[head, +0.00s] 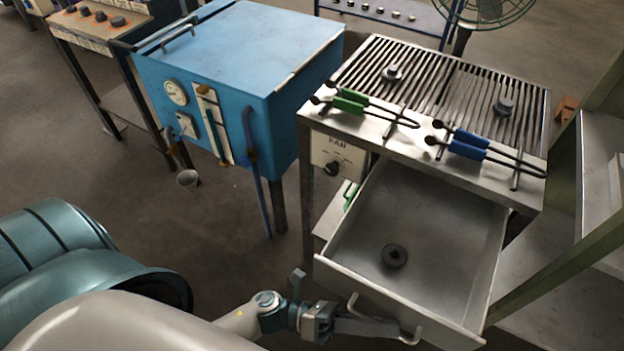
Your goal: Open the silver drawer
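The silver drawer (420,220) sits under the grill table and is pulled well out, its inside open to view. A dark round ring-like piece (394,256) lies on its floor. The drawer's bar handle (352,304) is on the front panel, facing me. My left gripper (375,327) is at the handle, its dark fingers reaching along the lower part of the bar. I cannot tell whether the fingers close on the bar. My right gripper is not in view.
The slatted grill table (440,90) carries green-handled tongs (350,100) and blue-handled tongs (467,143). A green-framed shelf (600,150) stands close on the right. Floor lies clear left of the drawer.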

